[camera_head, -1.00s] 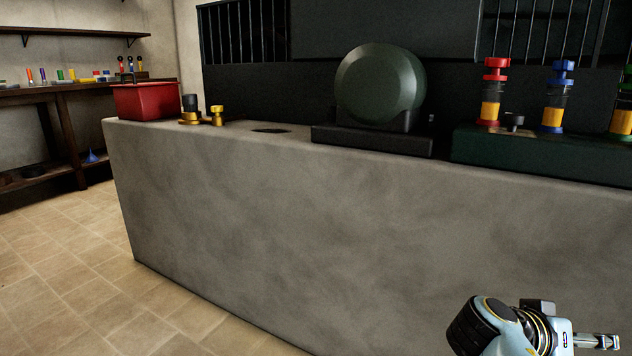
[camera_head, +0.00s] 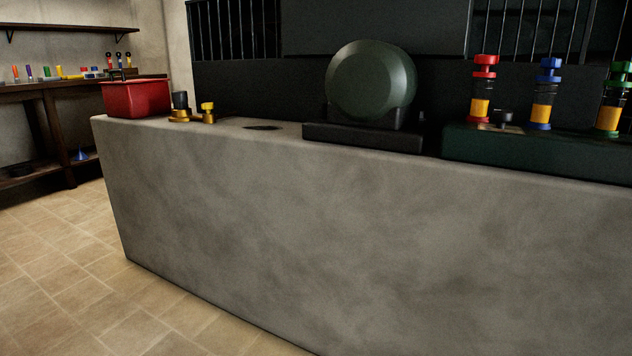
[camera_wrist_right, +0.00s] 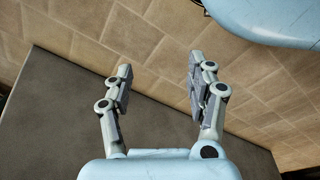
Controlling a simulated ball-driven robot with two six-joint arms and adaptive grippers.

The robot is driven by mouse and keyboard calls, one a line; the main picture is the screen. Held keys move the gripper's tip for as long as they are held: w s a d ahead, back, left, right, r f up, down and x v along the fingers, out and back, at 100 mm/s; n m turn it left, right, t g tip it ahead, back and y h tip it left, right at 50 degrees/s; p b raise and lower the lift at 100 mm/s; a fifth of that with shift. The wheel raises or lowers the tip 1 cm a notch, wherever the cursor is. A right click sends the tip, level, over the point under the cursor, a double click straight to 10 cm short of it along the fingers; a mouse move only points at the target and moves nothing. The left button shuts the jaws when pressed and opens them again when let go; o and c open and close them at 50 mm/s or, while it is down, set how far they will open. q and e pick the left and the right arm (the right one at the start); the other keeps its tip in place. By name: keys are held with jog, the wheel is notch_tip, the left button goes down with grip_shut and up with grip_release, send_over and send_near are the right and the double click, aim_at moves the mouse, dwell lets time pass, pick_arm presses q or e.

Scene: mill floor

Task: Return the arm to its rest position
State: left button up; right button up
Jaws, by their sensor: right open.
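My right gripper (camera_wrist_right: 158,85) shows in the right wrist view, with its two fingers spread apart and nothing between them. Beyond the fingers are tan floor tiles and a dark grey surface. My right arm and gripper are out of the head view. My left gripper is in neither view.
A long grey stone counter (camera_head: 330,230) stands ahead. On it are a red box (camera_head: 136,98), brass pieces (camera_head: 190,115), a dark green drum (camera_head: 370,80) on a black base, and a dark green block (camera_head: 540,153) bearing coloured-capped cylinders. Tiled floor (camera_head: 60,260) at left is clear.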

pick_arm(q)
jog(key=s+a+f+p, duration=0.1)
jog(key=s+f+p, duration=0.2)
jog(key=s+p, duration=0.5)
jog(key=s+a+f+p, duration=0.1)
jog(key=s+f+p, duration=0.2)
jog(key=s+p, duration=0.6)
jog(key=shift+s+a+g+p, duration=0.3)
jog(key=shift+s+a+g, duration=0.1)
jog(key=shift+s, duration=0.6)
pick_arm(e)
jog(key=s+d+f, duration=0.1)
jog(key=s+f, duration=0.2)
jog(key=s, duration=0.6)
jog(key=s+d+f, duration=0.1)
jog(key=s+f, duration=0.2)
jog(key=s, duration=0.7)
jog(key=shift+d+f+g, duration=0.15)
jog(key=shift+d+g, duration=0.25)
